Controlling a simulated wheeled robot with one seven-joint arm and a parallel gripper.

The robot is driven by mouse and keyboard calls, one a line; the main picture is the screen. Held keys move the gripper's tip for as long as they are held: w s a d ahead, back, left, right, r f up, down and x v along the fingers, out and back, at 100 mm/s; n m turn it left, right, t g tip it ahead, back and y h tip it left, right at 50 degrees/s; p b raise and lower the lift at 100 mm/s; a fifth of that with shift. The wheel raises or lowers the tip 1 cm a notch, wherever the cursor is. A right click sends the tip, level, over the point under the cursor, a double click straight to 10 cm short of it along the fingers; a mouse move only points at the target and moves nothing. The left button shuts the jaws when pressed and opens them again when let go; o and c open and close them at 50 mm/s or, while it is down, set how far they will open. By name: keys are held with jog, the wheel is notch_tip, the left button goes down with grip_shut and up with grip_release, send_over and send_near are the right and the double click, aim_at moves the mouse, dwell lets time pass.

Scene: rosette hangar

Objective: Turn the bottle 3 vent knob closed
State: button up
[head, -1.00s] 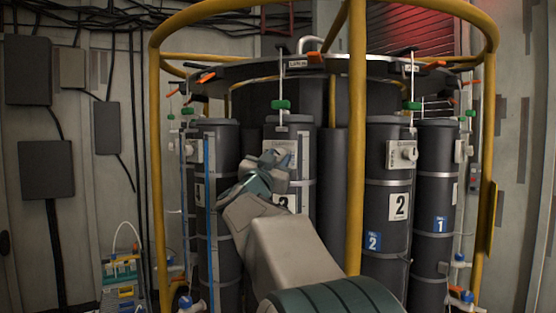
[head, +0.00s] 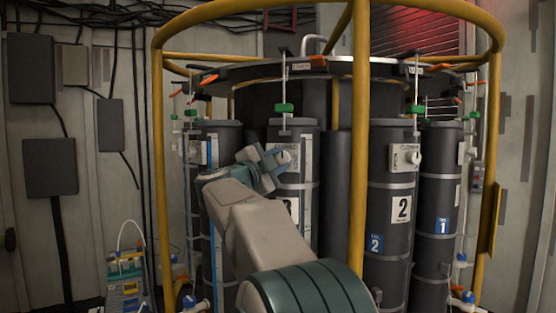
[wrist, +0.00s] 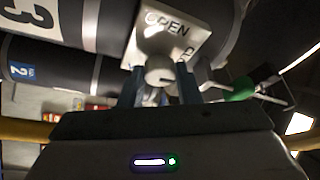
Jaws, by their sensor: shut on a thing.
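Bottle 3 (head: 308,232) is a dark grey upright cylinder near the middle of the rack, its "3" label partly covered by my arm. My gripper (head: 284,160) is at the white vent plate high on this bottle. In the wrist view the pale round vent knob (wrist: 160,72) sits between the two blue-grey fingers of my gripper (wrist: 160,82), which are shut on it. The vent plate (wrist: 172,28) behind it reads "OPEN"; its other wording is partly hidden.
A yellow frame post (head: 357,200) stands just right of bottle 3. Bottle 2 (head: 388,265) and its white knob (head: 414,161) are to the right. A green valve handle (head: 284,108) hangs above bottle 3. A small coloured cart (head: 126,275) stands at the lower left.

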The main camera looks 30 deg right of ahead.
jog(key=shift+m, duration=0.4)
jog(key=o, duration=1)
jog(key=shift+a, duration=0.1)
jog(key=b+v, duration=0.4)
jog(key=v, duration=0.9)
jog(key=shift+s+a, duration=0.15)
jog(key=shift+a, duration=0.2)
jog(key=shift+r, duration=0.1)
